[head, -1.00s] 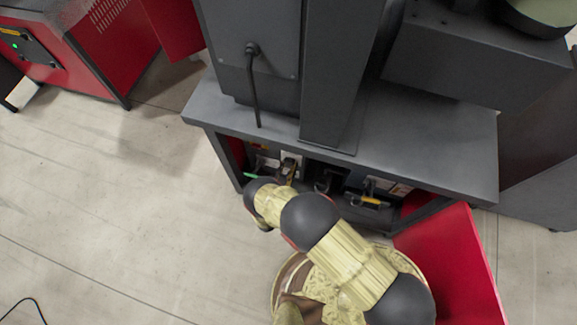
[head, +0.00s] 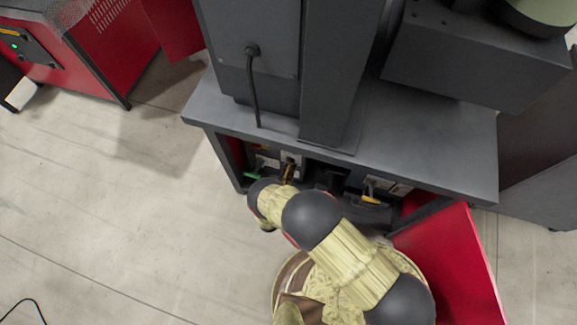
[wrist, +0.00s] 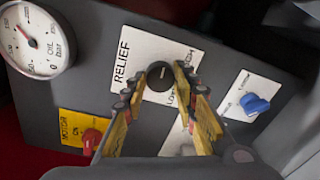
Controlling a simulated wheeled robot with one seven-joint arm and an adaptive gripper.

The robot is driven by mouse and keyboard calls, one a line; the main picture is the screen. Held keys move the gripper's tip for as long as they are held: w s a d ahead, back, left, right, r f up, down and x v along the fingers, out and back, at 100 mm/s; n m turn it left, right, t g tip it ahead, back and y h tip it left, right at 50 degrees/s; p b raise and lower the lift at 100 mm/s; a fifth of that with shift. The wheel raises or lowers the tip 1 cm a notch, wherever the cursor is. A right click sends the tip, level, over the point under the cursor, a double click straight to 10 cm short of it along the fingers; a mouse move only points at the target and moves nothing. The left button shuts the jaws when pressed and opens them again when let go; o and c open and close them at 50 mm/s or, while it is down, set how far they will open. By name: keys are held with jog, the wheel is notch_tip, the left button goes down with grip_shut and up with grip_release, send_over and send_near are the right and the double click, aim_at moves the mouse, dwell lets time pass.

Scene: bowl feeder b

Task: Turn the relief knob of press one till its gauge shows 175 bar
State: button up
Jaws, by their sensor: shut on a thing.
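The black relief knob (wrist: 160,84) sits on the white RELIEF plate (wrist: 126,50) in the wrist view, with a pale mark on its face. My gripper (wrist: 158,74) has its two yellow-sided fingers on either side of the knob and is shut on it. The round white oil gauge, marked bar (wrist: 40,55), is at the upper left of the wrist view. Its red needle points to the picture's upper left; the scale is too blurred to read. In the head view my gripper (head: 288,172) reaches into the opening under the grey press table (head: 420,150).
A red motor switch (wrist: 91,138) on a yellow plate (wrist: 80,124) and a blue knob (wrist: 254,104) flank the relief plate. An open red door (head: 450,265) stands to the right.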

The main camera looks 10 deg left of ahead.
dwell(0.5)
jog(key=o, duration=1.2)
jog(key=shift+c, duration=0.2)
jog(key=shift+s, duration=0.1)
jog(key=s, duration=1.1)
jog(key=shift+s+a+r, duration=0.3)
jog(key=shift+s+a, duration=0.1)
jog(key=shift+a, duration=0.05)
